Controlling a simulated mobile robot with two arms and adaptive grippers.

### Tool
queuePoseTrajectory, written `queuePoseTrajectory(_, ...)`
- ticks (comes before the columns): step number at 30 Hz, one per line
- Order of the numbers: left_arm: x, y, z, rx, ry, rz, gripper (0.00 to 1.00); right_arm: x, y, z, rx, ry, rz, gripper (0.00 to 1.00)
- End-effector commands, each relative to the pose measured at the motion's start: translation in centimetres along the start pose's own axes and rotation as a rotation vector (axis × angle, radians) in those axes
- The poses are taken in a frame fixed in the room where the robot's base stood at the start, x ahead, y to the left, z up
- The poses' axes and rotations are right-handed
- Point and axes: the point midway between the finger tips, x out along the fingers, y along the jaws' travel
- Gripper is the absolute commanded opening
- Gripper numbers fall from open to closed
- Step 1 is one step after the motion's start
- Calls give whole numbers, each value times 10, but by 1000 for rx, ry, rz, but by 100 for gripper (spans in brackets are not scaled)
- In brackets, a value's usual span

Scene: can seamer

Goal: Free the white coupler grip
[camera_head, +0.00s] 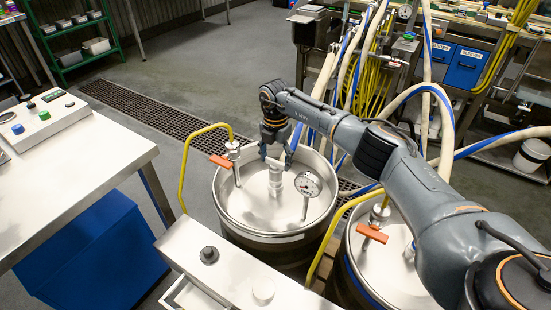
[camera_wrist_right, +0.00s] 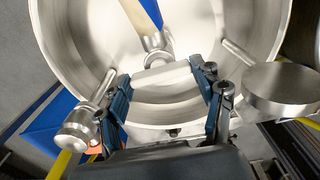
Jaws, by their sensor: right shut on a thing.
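The white coupler grip (camera_wrist_right: 163,76) is a pale, smooth piece between the two fingers of my right gripper (camera_wrist_right: 162,84) in the right wrist view. My right gripper (camera_head: 278,154) is shut on it, above the middle of a steel drum (camera_head: 228,205) in the head view. A metal fitting (camera_wrist_right: 157,45) shows just beyond the grip, and a pale post (camera_head: 276,178) stands below the fingers. The fingers hide part of the grip, and I cannot tell whether it is still joined to the fitting. My left gripper is not in view.
A yellow hose (camera_head: 187,165) curves past. A second drum (camera_head: 356,268) is at right. Open floor (camera_head: 185,85) lies behind.

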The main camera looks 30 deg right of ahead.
Motion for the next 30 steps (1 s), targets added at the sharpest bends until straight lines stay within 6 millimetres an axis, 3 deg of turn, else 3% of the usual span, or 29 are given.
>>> queuePoseTrajectory(5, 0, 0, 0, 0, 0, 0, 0, 0, 0, 0, 0, 0, 0, 36)
queuePoseTrajectory(6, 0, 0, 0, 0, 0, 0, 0, 0, 0, 0, 0, 0, 0, 69)
queuePoseTrajectory(9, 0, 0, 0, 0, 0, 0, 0, 0, 0, 0, 1, 0, 0, 90)
queuePoseTrajectory(22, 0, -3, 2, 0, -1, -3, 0, -5, 0, 0, 2, -1, 1, 91)
queuePoseTrajectory(26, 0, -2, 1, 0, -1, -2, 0, -22, 0, 1, 2, -3, 3, 91)
queuePoseTrajectory(30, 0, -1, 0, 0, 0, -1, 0, -53, 1, 1, 1, -2, 4, 91)
